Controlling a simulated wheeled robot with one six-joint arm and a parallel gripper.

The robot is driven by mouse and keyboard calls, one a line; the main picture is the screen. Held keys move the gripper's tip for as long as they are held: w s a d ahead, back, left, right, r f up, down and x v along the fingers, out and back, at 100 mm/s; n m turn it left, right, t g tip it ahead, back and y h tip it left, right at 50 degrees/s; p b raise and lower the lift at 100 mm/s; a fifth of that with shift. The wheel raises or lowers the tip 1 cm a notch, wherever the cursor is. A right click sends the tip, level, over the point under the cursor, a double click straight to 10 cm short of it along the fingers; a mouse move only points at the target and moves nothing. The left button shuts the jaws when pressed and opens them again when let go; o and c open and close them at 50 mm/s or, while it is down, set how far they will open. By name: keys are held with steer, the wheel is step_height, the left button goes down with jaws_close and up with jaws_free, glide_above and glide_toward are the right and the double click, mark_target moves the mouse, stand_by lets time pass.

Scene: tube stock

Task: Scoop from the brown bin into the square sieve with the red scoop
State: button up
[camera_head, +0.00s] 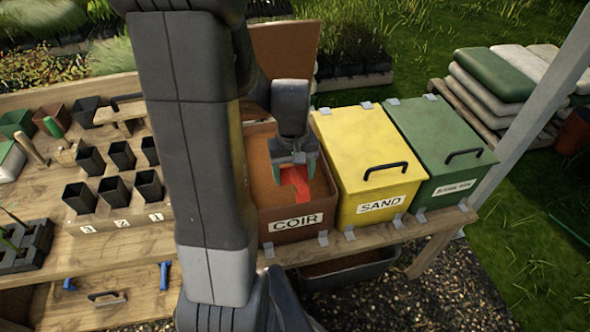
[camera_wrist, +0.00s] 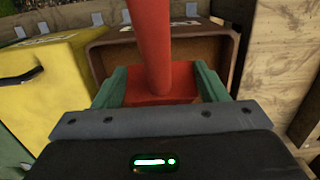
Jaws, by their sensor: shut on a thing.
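The brown bin (camera_head: 263,230), labelled COIR, stands open with its lid raised behind it and brown coir inside. Its wall also shows in the wrist view (camera_wrist: 208,48). My gripper (camera_head: 297,158) is over the bin's opening, pointing down, and is shut on the red scoop (camera_head: 300,184). In the wrist view the scoop's red handle (camera_wrist: 150,40) stands between the green fingers. The scoop lies within the bin's outline; I cannot tell how deep it is in the coir or whether it carries any. I cannot make out the square sieve; my arm covers part of the bench.
A shut yellow SAND bin (camera_head: 368,160) and a shut green bin (camera_head: 440,150) stand right of the brown bin. Several black pots (camera_head: 112,190) stand on the bench at left. A dark tub (camera_head: 350,272) is below the bench. A pale post (camera_head: 520,125) rises at right.

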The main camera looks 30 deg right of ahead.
mark_target(291, 172)
steer(key=shift+w+d+f+g+y+p, duration=0.15)
steer(key=shift+w+d+f+g+p, duration=0.1)
steer(key=shift+w+f+g, duration=0.6)
steer(key=shift+w+d+f+g+y+p, duration=0.2)
steer(key=shift+w+f+g, duration=0.4)
steer(key=shift+f, duration=0.4)
steer(key=shift+t, duration=0.35)
steer(key=shift+w+d+f+b, duration=0.25)
steer(key=shift+w+f+b, duration=0.55)
steer(key=shift+w+f, duration=0.4)
steer(key=shift+w+d+f+b, duration=0.25)
steer(key=shift+w+f+b, duration=0.55)
steer(key=shift+w+f, duration=0.35)
steer(key=w+d+t+h+b, duration=0.1)
steer(key=w+t+h+b, duration=0.1)
steer(key=w+t+b, duration=0.45)
steer(key=shift+t, duration=0.35)
steer(key=shift+s+a+r, duration=0.2)
steer(key=shift+s+r, duration=0.95)
steer(key=shift+r, duration=0.4)
steer(key=shift+s+a+r, duration=0.15)
steer(key=shift+s+r, duration=1)
steer(key=shift+r, duration=0.4)
steer(key=shift+s+a+r, duration=0.2)
steer(key=shift+s+r, duration=0.95)
steer(key=shift+r, duration=0.4)
